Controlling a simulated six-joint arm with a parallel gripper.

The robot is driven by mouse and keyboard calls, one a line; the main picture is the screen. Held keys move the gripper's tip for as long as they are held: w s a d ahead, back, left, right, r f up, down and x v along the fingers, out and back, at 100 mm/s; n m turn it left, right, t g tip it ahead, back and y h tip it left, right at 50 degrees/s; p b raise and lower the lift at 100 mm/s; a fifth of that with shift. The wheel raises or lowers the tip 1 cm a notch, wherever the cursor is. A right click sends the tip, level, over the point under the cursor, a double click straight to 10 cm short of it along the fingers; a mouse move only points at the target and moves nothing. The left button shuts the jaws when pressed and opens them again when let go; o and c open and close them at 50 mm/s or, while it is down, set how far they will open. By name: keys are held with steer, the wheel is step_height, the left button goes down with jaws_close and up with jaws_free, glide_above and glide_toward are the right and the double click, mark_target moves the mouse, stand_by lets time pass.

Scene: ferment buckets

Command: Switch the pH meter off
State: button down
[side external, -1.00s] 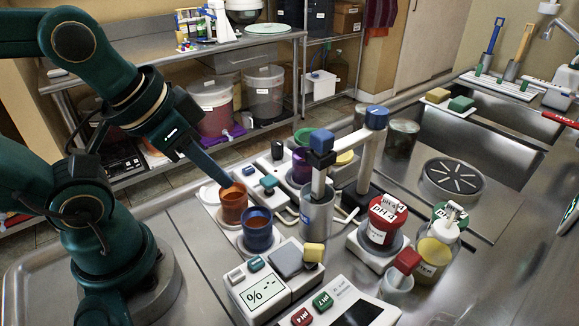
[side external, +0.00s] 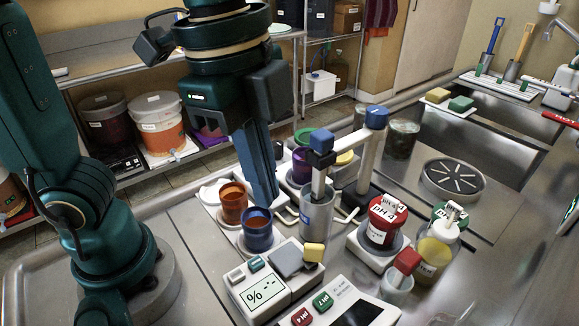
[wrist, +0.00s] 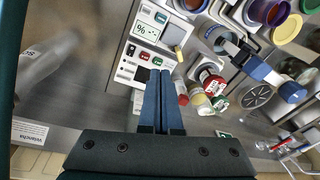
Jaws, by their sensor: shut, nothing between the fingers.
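A white panel (side external: 340,291) with a dark screen (side external: 358,314), a red button (side external: 302,316) and a green button (side external: 323,301) lies at the front; its lettering is too small to read. Behind it stands a white meter (side external: 270,299) with a "% --" display. I cannot tell for sure which is the pH meter. Both show in the wrist view, with the red button (wrist: 131,50) and green button (wrist: 145,56). My gripper (side external: 266,198) points down, shut and empty, its tips just behind the blue cup (side external: 258,236). In the wrist view my gripper (wrist: 160,72) appears below the panel.
A probe stand with blue knobs (side external: 376,117) rises right of my gripper. An orange cup (side external: 233,203) stands left of it. A red pH 4 jar (side external: 382,220) and a small cup with a red cap (side external: 407,261) stand to the right.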

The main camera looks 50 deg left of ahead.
steer(key=s+d+f+m+g, duration=0.1)
steer(key=s+d+f+m, duration=0.1)
steer(key=d, duration=0.5)
steer(key=shift+s+f+m+y, duration=0.35)
steer(key=shift+s+m, duration=0.3)
steer(key=shift+m, duration=0.45)
step_height(320, 180, down, 14)
steer(key=shift+f, duration=0.2)
